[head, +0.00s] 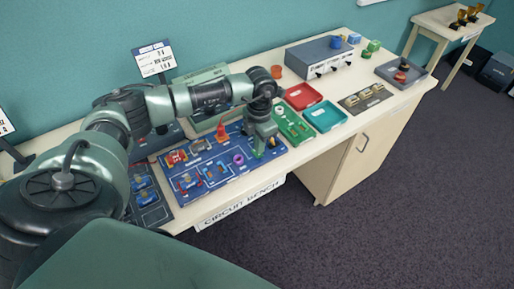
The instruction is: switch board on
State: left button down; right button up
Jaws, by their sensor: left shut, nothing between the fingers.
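The blue circuit board (222,178) lies on the bench, with several small parts on it. My right gripper is out of view.
A grey box with knobs (319,57) stands at the back. A display card (154,59) stands behind my left arm. The bench's front edge is close to the board.

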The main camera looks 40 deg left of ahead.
pick_arm(q)
jog(key=shift+f+b, duration=0.8)
jog(key=shift+f, duration=0.15)
dwell(0.6)
jog(key=shift+r+p, duration=2.15)
jog(key=shift+r, duration=1.4)
